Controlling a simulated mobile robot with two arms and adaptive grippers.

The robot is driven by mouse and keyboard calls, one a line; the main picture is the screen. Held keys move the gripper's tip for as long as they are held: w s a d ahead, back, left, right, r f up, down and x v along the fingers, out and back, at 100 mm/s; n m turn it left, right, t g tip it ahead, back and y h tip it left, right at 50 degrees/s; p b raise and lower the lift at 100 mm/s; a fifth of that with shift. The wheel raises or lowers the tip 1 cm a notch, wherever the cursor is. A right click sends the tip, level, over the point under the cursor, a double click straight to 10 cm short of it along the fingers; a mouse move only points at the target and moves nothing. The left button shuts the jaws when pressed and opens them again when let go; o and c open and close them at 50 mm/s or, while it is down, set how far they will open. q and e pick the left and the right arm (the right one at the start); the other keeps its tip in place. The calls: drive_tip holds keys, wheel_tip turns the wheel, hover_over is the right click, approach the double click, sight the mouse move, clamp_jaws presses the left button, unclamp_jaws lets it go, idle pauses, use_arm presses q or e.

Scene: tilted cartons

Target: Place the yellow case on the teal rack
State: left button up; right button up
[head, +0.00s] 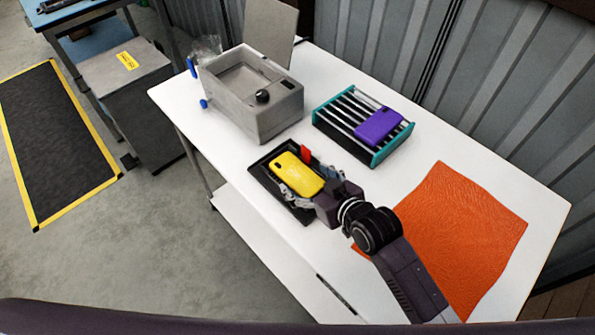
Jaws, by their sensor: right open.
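The yellow case (296,173) lies in a black tray (257,172) on the white table. My right gripper (293,177) is open at the tray, with its fingers on either side of the yellow case. Whether the fingers touch the case cannot be told. The teal rack (343,134) stands behind and to the right of the tray. It has metal bars between teal end plates, and a purple case (378,126) lies on its right part. The left part of its bars is bare. My left gripper is not in view.
A grey box-shaped machine (270,122) with a raised lid stands left of the rack. A small red object (306,153) is at the tray's back edge. An orange mat (468,220) covers the table's right part. White table (445,143) shows bare between mat and rack.

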drive_tip(key=shift+x, duration=0.9)
drive_tip(key=shift+r, duration=0.1)
drive_tip(key=c, duration=1.1)
drive_tip(key=shift+r, duration=0.15)
